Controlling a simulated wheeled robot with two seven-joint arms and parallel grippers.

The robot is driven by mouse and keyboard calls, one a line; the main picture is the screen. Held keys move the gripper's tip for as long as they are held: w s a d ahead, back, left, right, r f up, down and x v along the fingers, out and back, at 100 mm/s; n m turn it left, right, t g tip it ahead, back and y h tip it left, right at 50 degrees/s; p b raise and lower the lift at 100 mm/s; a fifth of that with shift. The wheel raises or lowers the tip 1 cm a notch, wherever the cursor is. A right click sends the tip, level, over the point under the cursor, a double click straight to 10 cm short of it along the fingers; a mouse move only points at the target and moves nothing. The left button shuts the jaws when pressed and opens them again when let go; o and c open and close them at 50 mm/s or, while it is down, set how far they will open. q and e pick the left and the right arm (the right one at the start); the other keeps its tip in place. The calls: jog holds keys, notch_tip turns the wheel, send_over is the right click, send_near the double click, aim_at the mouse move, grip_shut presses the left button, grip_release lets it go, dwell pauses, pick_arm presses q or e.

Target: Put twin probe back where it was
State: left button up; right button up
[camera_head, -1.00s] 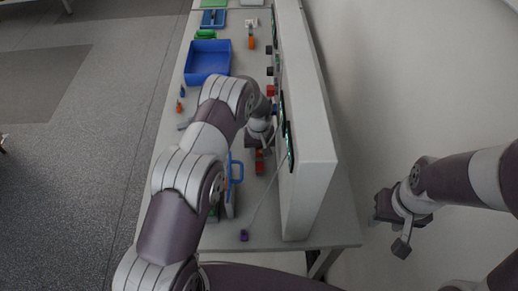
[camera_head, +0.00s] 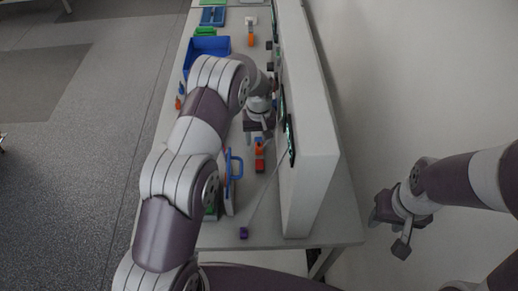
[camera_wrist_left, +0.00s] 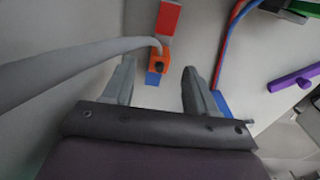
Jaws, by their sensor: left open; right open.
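An orange block with a grey cable (camera_wrist_left: 162,50) stands between a red part (camera_wrist_left: 168,17) and a blue part (camera_wrist_left: 152,78) in the left wrist view. The orange block (camera_head: 259,147) and red part (camera_head: 260,166) also show near the cabinet in the head view. I cannot tell for sure whether this is the twin probe. My left gripper (camera_head: 258,128) is open just beyond it; in the wrist view the fingers (camera_wrist_left: 160,75) are apart and empty, with the orange block ahead between their tips. My right gripper (camera_head: 388,222) is open, off the table at right.
A long white cabinet (camera_head: 318,165) bounds the table's right side. A blue-handled item (camera_head: 234,170) stands left of the red part. A purple piece (camera_head: 243,232) lies near the front edge on a thin cable. A blue bin (camera_head: 205,47) is farther back.

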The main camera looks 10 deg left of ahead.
aim_at(259, 146)
pick_arm(q)
notch_tip(259, 146, up, 6)
jog(key=b, duration=0.1)
dwell(0.5)
